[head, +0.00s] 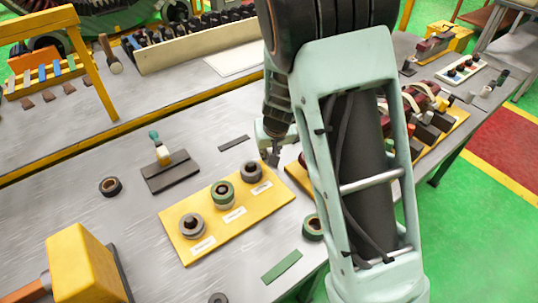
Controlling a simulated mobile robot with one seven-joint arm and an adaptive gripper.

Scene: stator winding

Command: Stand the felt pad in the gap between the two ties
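I cannot tell for sure which piece is the felt pad. A small dark grey strip (234,143) lies flat on the bench left of my gripper, and a flat green strip (281,266) lies near the front edge. Pale bands that look like ties (410,104) cross the dark red coils (428,118) on the right, partly behind my arm. The gap between the ties is not clear. My gripper (272,156) is low over the bench, right of the grey strip and apart from it. Its fingers are small and partly hidden, so their opening and grip are unclear.
A yellow board (205,247) with several tape rolls stands in front of my gripper. A dark-based brush-like tool (171,172) and a black roll (110,186) lie to the left. A yellow block (83,266) stands front left. Bare bench (60,215) lies between.

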